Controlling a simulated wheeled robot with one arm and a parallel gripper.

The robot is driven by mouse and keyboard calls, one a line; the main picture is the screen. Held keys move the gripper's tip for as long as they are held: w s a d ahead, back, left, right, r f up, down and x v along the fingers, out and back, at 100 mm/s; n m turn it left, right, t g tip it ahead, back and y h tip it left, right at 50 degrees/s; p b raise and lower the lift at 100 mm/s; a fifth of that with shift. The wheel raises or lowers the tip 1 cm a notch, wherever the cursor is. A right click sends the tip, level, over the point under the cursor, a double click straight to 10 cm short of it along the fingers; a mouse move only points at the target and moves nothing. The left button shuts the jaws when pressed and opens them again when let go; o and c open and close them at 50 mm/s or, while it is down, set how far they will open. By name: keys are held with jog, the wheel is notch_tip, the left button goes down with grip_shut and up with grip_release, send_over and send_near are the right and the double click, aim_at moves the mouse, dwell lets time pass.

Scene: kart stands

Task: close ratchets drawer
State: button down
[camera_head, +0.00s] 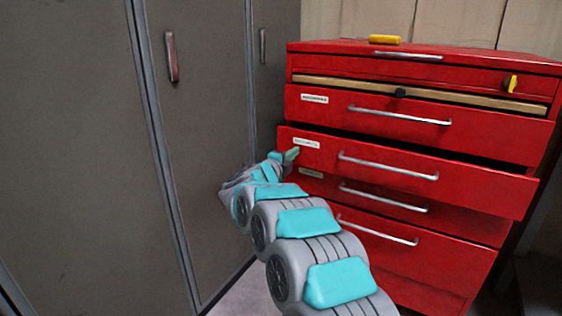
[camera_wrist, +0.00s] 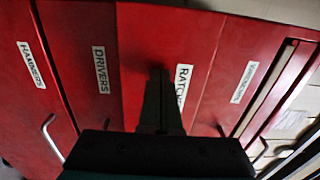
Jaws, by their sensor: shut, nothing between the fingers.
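The ratchets drawer (camera_head: 400,179) is the second labelled drawer down in the red cabinet. It stands out further than the drawer below, with a dark gap along its top edge. The drawer's handle (camera_head: 388,167) is to the right of my gripper.
The drawer above (camera_head: 470,128) and the drivers drawer (camera_head: 450,221) flank it. The hammers label (camera_wrist: 31,64) shows in the wrist view. A yellow object (camera_head: 384,39) lies on the cabinet top. Grey lockers (camera_head: 80,150) stand close on the left of my arm.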

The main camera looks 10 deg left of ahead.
aim_at(301, 146)
jog(key=p+x, duration=0.1)
jog(key=x, duration=0.4)
jog(key=shift+r, duration=0.2)
jog(key=shift+w+r, duration=0.1)
jog(key=shift+r, duration=0.05)
